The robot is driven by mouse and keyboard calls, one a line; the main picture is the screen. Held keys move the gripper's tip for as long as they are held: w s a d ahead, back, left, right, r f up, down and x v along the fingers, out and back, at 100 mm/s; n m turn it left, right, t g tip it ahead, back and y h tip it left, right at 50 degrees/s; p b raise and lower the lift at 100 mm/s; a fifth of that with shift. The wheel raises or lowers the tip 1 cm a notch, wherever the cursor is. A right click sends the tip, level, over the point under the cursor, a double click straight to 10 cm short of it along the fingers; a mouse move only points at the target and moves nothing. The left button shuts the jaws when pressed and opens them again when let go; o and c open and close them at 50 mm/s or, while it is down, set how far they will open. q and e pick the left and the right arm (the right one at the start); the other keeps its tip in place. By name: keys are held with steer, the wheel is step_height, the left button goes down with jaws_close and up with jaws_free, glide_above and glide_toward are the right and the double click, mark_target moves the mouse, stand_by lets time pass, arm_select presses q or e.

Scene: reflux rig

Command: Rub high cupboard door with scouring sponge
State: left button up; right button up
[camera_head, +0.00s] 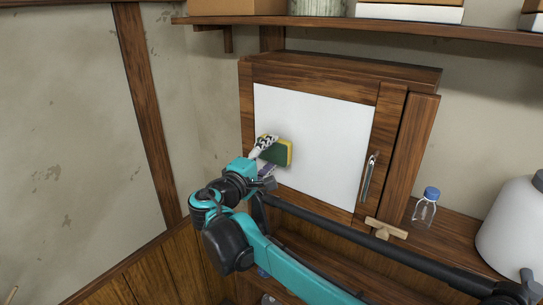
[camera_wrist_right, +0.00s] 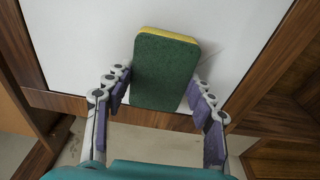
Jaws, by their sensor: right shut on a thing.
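The high cupboard (camera_head: 312,72) is a brown wooden box with a white door panel (camera_head: 315,140) and a metal handle (camera_head: 370,175) at its right side. The scouring sponge, yellow with a dark green face, is at the panel's left part in the head view (camera_head: 283,152). My right gripper (camera_head: 266,158) is shut on the sponge (camera_wrist_right: 165,75). In the wrist view its fingers with purple pads lie on either side of the sponge, and the yellow side faces the white panel (camera_wrist_right: 80,45). Whether the sponge touches the panel is hard to tell. My left gripper is not in view.
A wooden shelf (camera_head: 370,28) with boxes runs above the cupboard. The wall at left is bare.

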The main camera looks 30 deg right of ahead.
steer(key=shift+s+a, duration=0.2)
steer(key=shift+a, duration=0.25)
steer(key=shift+w+v, duration=0.2)
steer(key=shift+v, duration=2.15)
steer(key=shift+a, duration=0.15)
steer(key=v, duration=0.3)
steer(key=shift+w+a, duration=0.1)
steer(key=shift+w, duration=0.05)
